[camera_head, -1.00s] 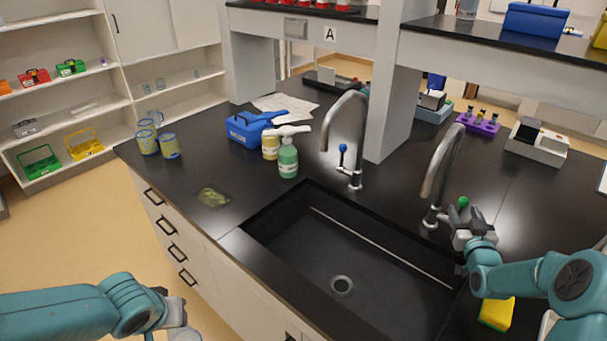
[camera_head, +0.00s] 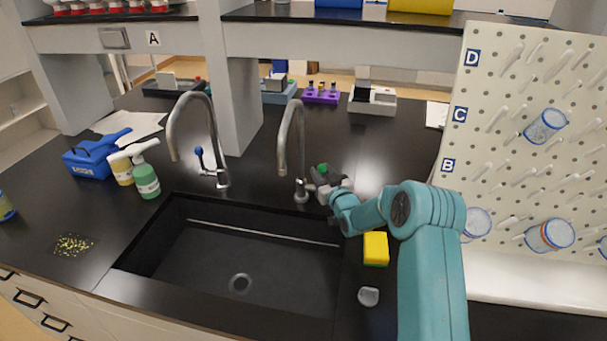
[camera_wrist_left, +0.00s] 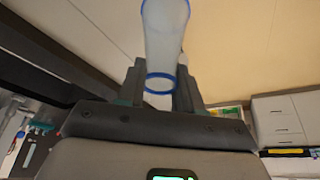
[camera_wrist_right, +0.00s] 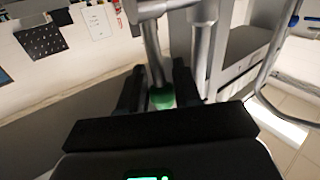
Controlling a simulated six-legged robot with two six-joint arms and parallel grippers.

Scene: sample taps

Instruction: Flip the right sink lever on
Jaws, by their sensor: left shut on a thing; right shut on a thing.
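The right sink tap (camera_head: 284,140) is a silver gooseneck at the sink's back right. Its lever has a green knob (camera_head: 323,168). My right gripper (camera_head: 322,182) is at this lever, just right of the tap's base, and hides its lower part. In the right wrist view the green knob (camera_wrist_right: 162,98) sits between the fingers, which are shut on the lever. My left gripper (camera_wrist_left: 160,88) shows only in its wrist view. It is shut on a clear cylindrical beaker (camera_wrist_left: 165,35) with blue rims.
The left tap (camera_head: 210,125) has a blue-knobbed lever. The black sink (camera_head: 235,265) lies in front. A yellow sponge (camera_head: 376,247) and a small grey object (camera_head: 368,296) lie right of it, near my right arm. A pegboard (camera_head: 500,120) with beakers stands at the right.

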